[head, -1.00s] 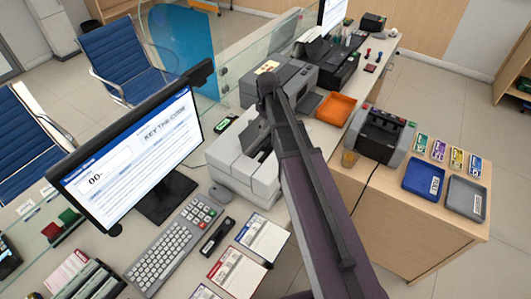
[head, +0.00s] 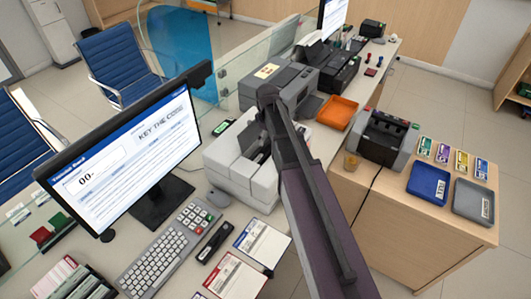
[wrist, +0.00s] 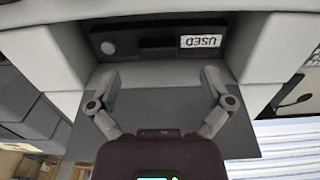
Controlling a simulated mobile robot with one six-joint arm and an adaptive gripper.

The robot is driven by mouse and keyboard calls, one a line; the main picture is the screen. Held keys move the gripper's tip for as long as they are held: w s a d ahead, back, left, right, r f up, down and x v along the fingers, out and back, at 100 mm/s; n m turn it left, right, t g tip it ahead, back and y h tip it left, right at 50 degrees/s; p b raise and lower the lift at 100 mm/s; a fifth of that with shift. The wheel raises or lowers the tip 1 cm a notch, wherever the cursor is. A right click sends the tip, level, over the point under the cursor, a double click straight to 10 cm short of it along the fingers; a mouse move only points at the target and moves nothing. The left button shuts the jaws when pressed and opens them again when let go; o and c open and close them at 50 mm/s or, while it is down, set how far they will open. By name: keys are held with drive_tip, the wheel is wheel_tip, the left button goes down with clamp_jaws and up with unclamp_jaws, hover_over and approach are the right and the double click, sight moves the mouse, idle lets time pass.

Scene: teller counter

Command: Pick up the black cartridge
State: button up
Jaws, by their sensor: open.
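A black cartridge (wrist: 155,43) with a white label reading "USED" upside down shows at the top of the wrist view. It sits in a recess between pale grey walls of the open machine. My gripper (wrist: 160,84) is open and empty, its two fingers spread just below the cartridge in the picture and apart from it. In the head view the white machine (head: 228,172) stands on the counter beside the monitor. My arm hides most of its opening, so the cartridge and the fingers are not clear there.
A small black oblong item (head: 215,243) lies in front. Behind are a grey printer (head: 275,85) and orange tray (head: 338,112). A banknote machine (head: 385,137) and trays (head: 428,184) stand right.

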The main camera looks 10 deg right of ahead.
sight(266, 145)
drive_tip(key=shift+f, duration=0.1)
drive_tip(key=f+b, duration=0.3)
drive_tip(key=shift+w+a+f+b, duration=0.1)
drive_tip(key=shift+w+f+b, duration=0.15)
drive_tip(key=shift+w+b, duration=0.1)
drive_tip(key=shift+f+b, duration=0.75)
drive_tip(key=shift+f, duration=0.05)
drive_tip(key=c, duration=1.2)
